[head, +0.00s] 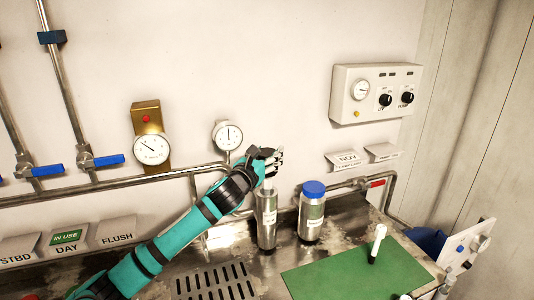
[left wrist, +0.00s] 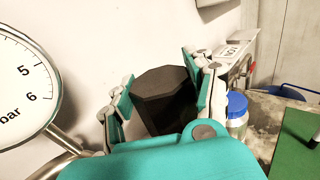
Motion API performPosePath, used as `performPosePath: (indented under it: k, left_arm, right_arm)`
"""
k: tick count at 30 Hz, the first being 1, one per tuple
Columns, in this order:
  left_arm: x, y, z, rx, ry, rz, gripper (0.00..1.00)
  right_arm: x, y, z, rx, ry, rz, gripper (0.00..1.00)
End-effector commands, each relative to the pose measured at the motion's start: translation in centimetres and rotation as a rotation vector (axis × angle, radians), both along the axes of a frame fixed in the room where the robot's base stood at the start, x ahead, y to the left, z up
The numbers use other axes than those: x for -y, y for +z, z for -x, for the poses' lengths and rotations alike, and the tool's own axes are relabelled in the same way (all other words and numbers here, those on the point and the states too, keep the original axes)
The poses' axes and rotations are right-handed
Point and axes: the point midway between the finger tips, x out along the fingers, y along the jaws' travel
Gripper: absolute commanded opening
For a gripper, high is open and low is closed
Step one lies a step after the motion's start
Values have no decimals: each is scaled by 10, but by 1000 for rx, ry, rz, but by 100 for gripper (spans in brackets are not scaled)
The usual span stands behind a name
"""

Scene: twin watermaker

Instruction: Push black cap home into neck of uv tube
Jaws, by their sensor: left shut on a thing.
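The uv tube, a silver metal cylinder with a pale label (head: 266,218), stands upright on the steel worktop in the head view. My left gripper (head: 270,160) is right above its top and hides the neck. In the left wrist view, the black cap (left wrist: 165,92) is a dark faceted piece between the two teal-padded fingers of my left gripper (left wrist: 160,90). The gripper is shut on the cap. The frames do not show how deep the cap sits in the neck. My right gripper is not in view.
A silver bottle with a blue lid (head: 313,212) stands close to the right of the tube. Behind are a steel pipe (head: 160,177) and a round gauge (head: 228,135). A green mat (head: 345,275) with a white marker (head: 377,243) lies to the right; a slotted drain (head: 215,283) is in front.

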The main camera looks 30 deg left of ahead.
Motion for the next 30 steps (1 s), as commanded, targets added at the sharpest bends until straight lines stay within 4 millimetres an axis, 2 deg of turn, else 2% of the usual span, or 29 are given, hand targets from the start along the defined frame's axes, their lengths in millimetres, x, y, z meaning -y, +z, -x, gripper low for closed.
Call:
performPosePath:
  k: [30]
  left_arm:
    - [0,0,0,0,0,0,31]
  right_arm:
    - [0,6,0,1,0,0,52]
